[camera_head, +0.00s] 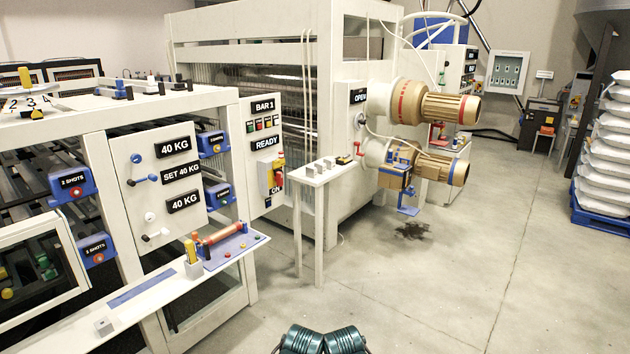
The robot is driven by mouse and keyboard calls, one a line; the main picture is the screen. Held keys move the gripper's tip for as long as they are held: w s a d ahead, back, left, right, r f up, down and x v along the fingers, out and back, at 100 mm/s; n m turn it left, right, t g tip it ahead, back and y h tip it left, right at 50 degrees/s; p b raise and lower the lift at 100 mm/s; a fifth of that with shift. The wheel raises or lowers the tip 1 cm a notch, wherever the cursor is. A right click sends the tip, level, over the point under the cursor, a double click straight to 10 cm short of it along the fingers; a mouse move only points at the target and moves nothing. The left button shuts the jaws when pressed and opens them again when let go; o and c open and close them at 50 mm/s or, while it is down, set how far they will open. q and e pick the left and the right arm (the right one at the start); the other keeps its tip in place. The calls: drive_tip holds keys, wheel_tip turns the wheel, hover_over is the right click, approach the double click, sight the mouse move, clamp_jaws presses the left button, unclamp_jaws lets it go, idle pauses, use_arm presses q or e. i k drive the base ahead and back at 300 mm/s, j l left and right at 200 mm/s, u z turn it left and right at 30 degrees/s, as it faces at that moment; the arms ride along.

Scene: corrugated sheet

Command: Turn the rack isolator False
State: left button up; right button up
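A yellow switch box with a red handle (278,179) is on the narrow light panel at the centre left, under the READY display. An ON label (275,189) is beside its lower part. It looks like an isolator switch, but no label naming it as the rack's is readable. The handle's exact angle is too small to tell. Neither of my grippers shows in the head view. Only teal ribbed parts, probably mine, show at the bottom centre, well apart from the switch.
A white shelf (150,300) with a blue tray (236,246) juts out below the panel. A narrow stand (319,177) is right of the switch. Two tan motors (452,108) protrude farther right, near a dark floor stain (412,230). The floor at the right front is clear.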

sight(278, 173)
drive_tip(key=i, duration=2.25)
drive_tip(key=i+j+z, duration=0.2)
drive_tip(key=i, duration=0.6)
drive_tip(key=l+z, duration=0.1)
drive_tip(key=z, duration=0.15)
